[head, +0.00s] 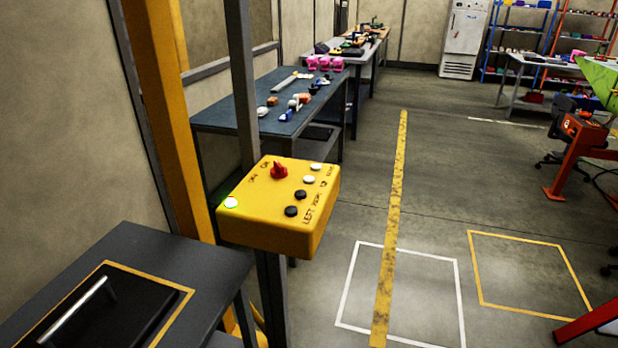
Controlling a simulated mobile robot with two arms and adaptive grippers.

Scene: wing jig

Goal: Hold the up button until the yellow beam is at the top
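A yellow control box (270,228) stands on a dark post near the middle. Dark lettering runs beside the buttons, too small to read surely, so I cannot tell which button is up. A tall yellow upright (165,110) rises behind the box and leaves the top of the picture; I cannot tell whether it is the task's beam. Neither gripper shows.
A dark table (205,270) with a black panel and metal handle is at lower left. A workbench (265,97) with small parts stands behind the box. Floor right of the box is open, with a yellow stripe (393,220) and a white square (455,290).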

